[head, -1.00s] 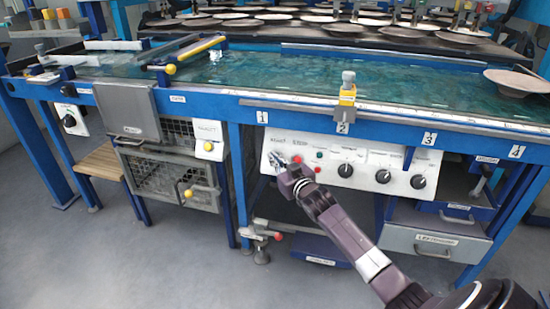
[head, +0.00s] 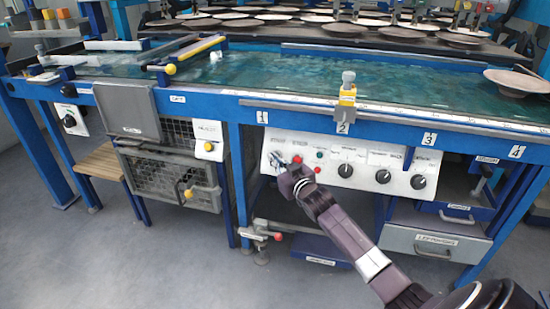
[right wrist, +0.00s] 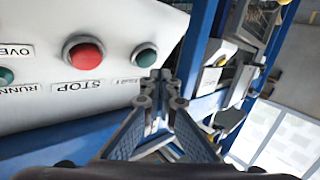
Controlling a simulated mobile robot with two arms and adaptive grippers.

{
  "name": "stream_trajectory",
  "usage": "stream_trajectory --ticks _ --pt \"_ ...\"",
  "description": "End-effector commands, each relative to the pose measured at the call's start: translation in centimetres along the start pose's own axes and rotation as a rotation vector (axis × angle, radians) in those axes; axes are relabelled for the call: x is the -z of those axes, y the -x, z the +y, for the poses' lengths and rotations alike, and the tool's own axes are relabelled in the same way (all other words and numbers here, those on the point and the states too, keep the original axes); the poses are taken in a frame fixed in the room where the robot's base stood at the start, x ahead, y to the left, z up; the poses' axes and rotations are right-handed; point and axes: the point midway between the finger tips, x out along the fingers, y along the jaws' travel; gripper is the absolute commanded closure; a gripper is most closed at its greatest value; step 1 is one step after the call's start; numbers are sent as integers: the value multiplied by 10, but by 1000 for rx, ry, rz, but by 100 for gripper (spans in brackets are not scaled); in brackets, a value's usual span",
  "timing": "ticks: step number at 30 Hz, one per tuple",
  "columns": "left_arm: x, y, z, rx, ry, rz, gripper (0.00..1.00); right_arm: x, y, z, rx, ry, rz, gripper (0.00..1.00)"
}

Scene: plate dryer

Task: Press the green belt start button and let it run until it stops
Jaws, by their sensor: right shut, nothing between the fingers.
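The white control panel (head: 398,160) is on the front of the blue bench. In the right wrist view, the green start button (right wrist: 145,56) sits beside the larger red STOP button (right wrist: 84,54), which also shows in the head view (head: 297,158). My right gripper (head: 276,160) is at the panel's left end, hiding the green start button there. Its fingers (right wrist: 161,76) are shut and empty, with the tips at the button's lower edge in the wrist view. I cannot tell if they touch it. A green lamp (head: 319,154) is right of STOP. My left gripper is out of view.
The belt (head: 380,78) runs along the bench top, with a plate (head: 517,82) at its right end. Black knobs (head: 383,176) line the panel's right. A red-handled valve (head: 262,236) is below. Floor is clear at the front left.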

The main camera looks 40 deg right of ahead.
Motion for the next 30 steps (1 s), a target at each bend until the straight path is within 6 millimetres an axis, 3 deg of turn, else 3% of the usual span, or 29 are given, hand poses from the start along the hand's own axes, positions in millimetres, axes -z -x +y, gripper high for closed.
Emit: stream_trajectory --ticks 30 --pt "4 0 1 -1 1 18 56 -5 -7 6 0 0 0 100"
